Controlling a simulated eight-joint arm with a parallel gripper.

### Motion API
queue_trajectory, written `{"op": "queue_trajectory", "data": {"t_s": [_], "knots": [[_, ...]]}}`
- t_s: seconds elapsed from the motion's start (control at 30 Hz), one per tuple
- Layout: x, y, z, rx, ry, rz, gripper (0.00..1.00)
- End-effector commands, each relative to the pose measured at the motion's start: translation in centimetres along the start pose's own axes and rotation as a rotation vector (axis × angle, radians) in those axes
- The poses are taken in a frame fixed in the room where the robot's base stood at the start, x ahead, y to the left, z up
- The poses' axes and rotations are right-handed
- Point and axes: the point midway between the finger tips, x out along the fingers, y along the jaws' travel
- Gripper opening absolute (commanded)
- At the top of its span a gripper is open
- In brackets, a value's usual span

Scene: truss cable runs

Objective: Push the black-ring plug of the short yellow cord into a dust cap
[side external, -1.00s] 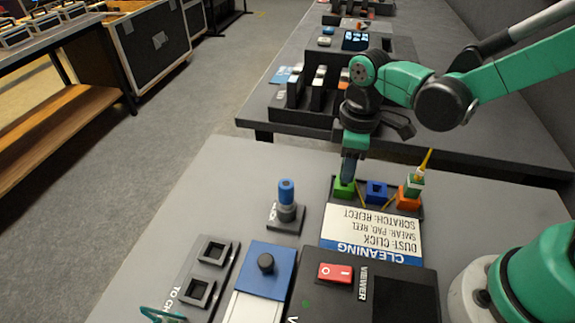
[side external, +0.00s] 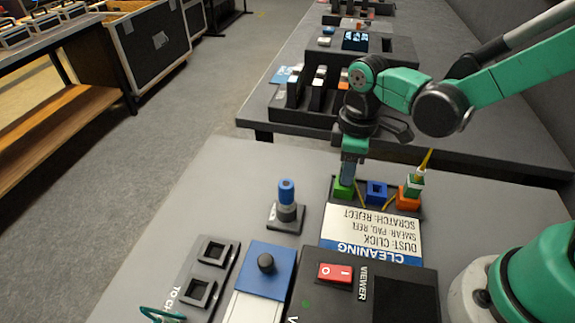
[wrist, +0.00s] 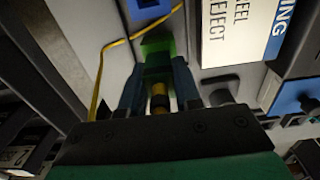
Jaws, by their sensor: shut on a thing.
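My gripper (side external: 350,178) is at the green dust cap (side external: 343,190) on the cleaning station. In the wrist view, my gripper (wrist: 158,82) is shut on a yellow plug with a black ring (wrist: 158,98). The plug is in line with the green cap (wrist: 157,48), which shows just beyond the fingertips. The plug's front end is in shadow, so I cannot tell how far it is in the cap. The blue dust cap (side external: 376,190) is beside the green one. A thin yellow cord (wrist: 101,62) runs past the left finger.
The orange cap (side external: 408,198) holds a green-and-white plug with a yellow cord (side external: 426,160) rising from it. The cleaning sign (side external: 370,232) lies in front of the caps. A blue-topped cleaner (side external: 286,200) and the viewer box with a red switch (side external: 336,273) stand nearby.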

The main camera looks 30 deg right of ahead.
Motion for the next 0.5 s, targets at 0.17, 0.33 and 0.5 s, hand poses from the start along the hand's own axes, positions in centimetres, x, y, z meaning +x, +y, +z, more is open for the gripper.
{"op": "queue_trajectory", "data": {"t_s": [0.17, 0.33, 0.5], "knots": [[0.29, 0.01, -0.01, 0.0, 0.0, 0.0, 0.0], [0.62, 0.0, -0.01, 0.0, 0.0, 0.0, 0.0], [0.78, 0.0, 0.0, 0.0, 0.0, 0.0, 0.0]]}}
